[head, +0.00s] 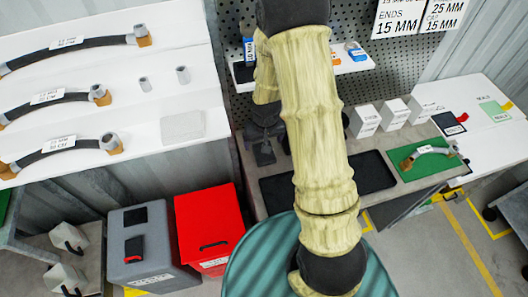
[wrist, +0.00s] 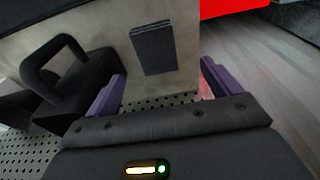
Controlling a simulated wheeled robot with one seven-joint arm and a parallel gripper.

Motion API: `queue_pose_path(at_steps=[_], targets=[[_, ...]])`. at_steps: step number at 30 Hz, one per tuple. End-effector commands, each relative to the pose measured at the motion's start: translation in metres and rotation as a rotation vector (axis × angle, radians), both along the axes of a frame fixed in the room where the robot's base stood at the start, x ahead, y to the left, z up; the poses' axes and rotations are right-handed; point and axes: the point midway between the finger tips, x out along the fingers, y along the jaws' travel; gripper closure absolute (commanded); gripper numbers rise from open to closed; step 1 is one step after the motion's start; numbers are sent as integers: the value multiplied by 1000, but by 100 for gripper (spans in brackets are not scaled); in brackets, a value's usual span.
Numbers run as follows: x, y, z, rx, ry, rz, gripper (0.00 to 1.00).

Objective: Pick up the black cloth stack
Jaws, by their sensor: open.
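The black cloth stack (wrist: 152,47) shows in the wrist view as a small dark, layered rectangle on a pale bench surface (wrist: 180,85). My gripper (wrist: 160,85) has purple fingers spread wide apart with nothing between them. The stack lies beyond the fingertips, in line with the gap and slightly left of its middle, apart from both fingers. In the head view a small dark flat piece (head: 264,153) at the bench's left end appears to be the stack. My arm covers much of the bench there, and my gripper is hard to make out.
A black handled object (wrist: 70,75) stands close left of the stack. A red bin (head: 209,222) and a grey bin (head: 146,247) stand on the floor left of the bench. A dark mat (head: 373,172), white boxes (head: 364,121) and a green mat (head: 432,163) occupy the bench.

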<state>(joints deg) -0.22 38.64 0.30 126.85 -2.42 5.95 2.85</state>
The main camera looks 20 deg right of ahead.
Motion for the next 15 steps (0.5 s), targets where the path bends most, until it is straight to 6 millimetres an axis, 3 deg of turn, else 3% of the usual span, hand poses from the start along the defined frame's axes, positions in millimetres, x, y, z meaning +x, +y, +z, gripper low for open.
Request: queue_pose_path(at_steps=[6, 15], targets=[[3, 0, -23, 0, 1, 1, 11], [4, 0, -26, 0, -1, 0, 11]])
